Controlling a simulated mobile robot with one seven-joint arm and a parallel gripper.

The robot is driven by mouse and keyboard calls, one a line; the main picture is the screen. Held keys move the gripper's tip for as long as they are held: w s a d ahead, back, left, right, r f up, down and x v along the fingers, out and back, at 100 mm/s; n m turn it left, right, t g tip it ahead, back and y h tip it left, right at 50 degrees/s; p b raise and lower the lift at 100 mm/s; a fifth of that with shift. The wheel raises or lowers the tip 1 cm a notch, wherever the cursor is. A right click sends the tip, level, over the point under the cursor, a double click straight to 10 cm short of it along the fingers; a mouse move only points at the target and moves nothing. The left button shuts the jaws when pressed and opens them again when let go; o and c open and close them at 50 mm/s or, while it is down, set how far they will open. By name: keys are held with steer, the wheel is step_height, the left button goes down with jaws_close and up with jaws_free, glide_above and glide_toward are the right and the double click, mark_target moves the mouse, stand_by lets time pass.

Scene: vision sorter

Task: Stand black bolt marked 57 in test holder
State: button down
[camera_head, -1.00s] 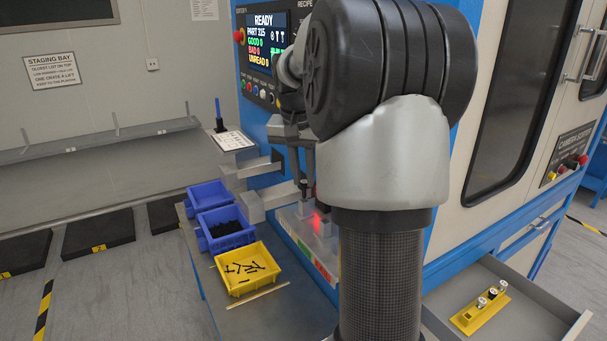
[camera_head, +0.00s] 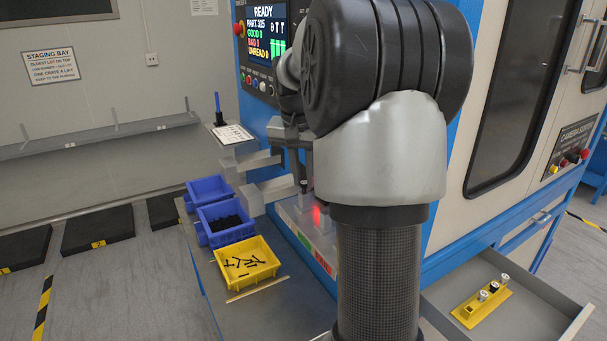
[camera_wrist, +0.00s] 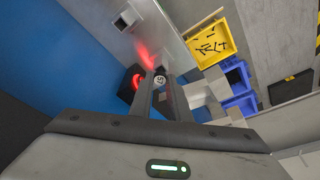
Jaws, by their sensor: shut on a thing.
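My gripper (camera_wrist: 160,96) is shut on a bolt with a round pale head (camera_wrist: 159,80); its mark looks like 57. In the wrist view the head faces the camera between the fingertips, and the shank below is hidden. In the head view my arm covers most of the gripper (camera_head: 304,170), and a small dark bolt end (camera_head: 304,186) shows near the machine's ledge. I cannot tell whether the held bolt touches a holder.
A red light (camera_head: 317,213) glows by the ledge. A yellow bin (camera_head: 232,275) of loose black bolts and blue bins (camera_head: 203,240) stand left. A yellow rack (camera_head: 470,312) with several pale-headed pieces lies in the open drawer (camera_head: 545,300). Grey machine arms (camera_head: 272,190) crowd my gripper.

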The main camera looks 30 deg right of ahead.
mark_target(304, 184)
steer(key=shift+f, duration=0.4)
steer(key=c, duration=1.6)
jaws_free()
steer(key=shift+o, duration=0.4)
steer(key=o, duration=0.3)
steer(key=shift+o, duration=0.2)
steer(key=shift+r, duration=0.1)
steer(key=shift+r+p, duration=3.3)
steer(key=shift+r, duration=0.6)
